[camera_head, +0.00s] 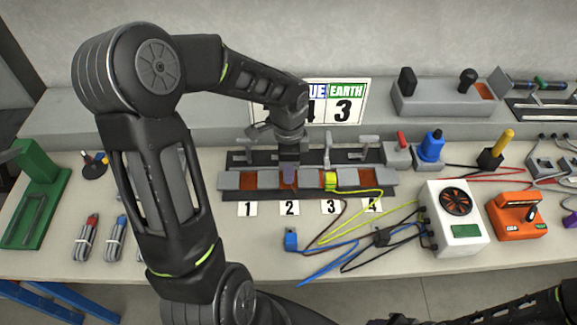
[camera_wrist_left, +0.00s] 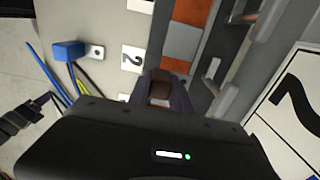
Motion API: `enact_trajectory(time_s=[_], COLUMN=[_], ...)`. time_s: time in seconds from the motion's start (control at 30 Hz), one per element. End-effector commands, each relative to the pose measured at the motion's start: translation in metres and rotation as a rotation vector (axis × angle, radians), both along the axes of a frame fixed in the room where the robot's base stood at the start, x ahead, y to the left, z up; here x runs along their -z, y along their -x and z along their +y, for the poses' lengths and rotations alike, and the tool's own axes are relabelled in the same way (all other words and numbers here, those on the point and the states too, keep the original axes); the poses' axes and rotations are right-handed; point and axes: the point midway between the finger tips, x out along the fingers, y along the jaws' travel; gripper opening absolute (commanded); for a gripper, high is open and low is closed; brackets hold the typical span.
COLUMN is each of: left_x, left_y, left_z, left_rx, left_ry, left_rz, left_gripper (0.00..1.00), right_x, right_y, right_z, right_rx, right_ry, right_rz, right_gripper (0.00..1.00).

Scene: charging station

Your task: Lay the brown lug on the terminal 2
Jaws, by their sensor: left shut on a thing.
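My left gripper (camera_head: 289,163) reaches down over the terminal block (camera_head: 228,181) at the terminal marked 2 (camera_head: 290,208). It is shut on the brown lug (camera_wrist_left: 164,88), which shows between the fingertips in the left wrist view. In the head view the fingers mostly hide the lug and terminal 2, so I cannot tell whether the lug touches the terminal. The brown cable (camera_head: 342,208) runs back towards the white charger box. The yellow-green lug (camera_head: 330,181) sits on the block at the terminal marked 3. My right gripper is not in view; only part of its arm shows at the lower right.
A blue lug (camera_head: 291,240) lies on the table in front of the number cards. Cables spread right to the white box (camera_head: 466,236) with a fan. Upright levers (camera_head: 327,140) stand behind the block. A sign (camera_head: 340,100) stands behind. An orange device (camera_head: 516,214) sits at the right.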

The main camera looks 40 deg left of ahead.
Motion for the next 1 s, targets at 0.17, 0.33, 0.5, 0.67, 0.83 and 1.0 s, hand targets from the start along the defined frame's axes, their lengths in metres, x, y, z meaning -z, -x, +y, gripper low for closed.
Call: enact_trajectory(time_s=[0.17,0.33,0.5,0.67,0.83,1.0], left_x=[0.0135,0.0156,0.0152,0.0152,0.0149,0.0153], left_y=[-0.0002,-0.0002,-0.0002,-0.0002,-0.0001,0.0], left_z=[-0.0003,-0.0002,-0.0001,-0.0001,-0.0002,0.0002], left_rx=[0.001,0.0,0.0,0.0,0.0,-0.001], left_ry=[0.001,0.0,0.001,0.001,0.001,0.0], left_rz=[-0.001,-0.001,-0.001,-0.001,-0.001,0.0], left_gripper=[0.0,0.0,0.0,0.0,0.0,0.0], right_x=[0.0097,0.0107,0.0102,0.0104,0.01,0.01], right_y=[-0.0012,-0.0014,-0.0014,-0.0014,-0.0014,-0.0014], right_z=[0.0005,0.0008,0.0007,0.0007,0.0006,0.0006], right_rx=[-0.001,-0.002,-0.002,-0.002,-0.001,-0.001], right_ry=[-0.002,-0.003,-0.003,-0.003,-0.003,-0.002], right_rz=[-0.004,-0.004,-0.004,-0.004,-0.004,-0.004], right_gripper=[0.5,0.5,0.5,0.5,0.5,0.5])
